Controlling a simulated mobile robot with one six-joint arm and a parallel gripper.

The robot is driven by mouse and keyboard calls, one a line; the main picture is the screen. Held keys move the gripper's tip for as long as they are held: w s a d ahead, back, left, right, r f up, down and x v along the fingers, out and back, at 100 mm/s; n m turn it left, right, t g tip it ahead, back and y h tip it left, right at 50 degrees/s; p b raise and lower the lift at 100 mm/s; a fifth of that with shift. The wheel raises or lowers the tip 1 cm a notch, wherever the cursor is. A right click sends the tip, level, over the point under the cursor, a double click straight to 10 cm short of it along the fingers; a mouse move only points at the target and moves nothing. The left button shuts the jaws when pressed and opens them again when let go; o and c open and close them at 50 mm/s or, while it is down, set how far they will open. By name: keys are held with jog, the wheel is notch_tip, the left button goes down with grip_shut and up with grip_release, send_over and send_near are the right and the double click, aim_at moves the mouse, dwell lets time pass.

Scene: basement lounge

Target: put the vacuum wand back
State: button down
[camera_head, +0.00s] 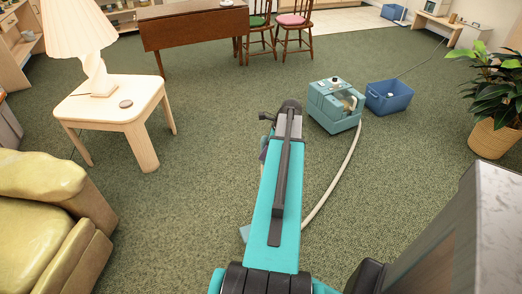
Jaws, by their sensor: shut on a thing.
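A teal vacuum or carpet-cleaner machine (335,105) stands on the carpet ahead, right of my arm. Its pale hose (347,165) curves down toward me and passes behind my teal arm. A small light-blue piece (244,233) shows at the left edge of my arm, low down. It may be part of the wand, but I cannot tell. The rest of the wand is not visible. My gripper is hidden behind my own arm, so its jaws and anything in them do not show.
A blue bin (389,96) stands right beside the machine. A cream side table (117,111) with a lamp (83,40) and a yellow-green armchair (47,225) are left. A potted plant (495,125) is right. A brown table (193,27) and two chairs stand behind. Open carpet lies between.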

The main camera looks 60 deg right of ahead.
jog(key=shift+w+d+f+p, duration=0.15)
jog(key=shift+w+d+p, duration=0.2)
jog(key=shift+w+d, duration=1.35)
jog(key=shift+w+a+f, duration=0.1)
jog(key=shift+f+p, duration=0.4)
jog(key=shift+f, duration=1.35)
jog(key=c, duration=1.4)
grip_release()
jog(key=b+v, duration=0.1)
jog(key=v, duration=1.1)
jog(key=shift+b, duration=0.35)
jog(key=shift+w+a, duration=0.1)
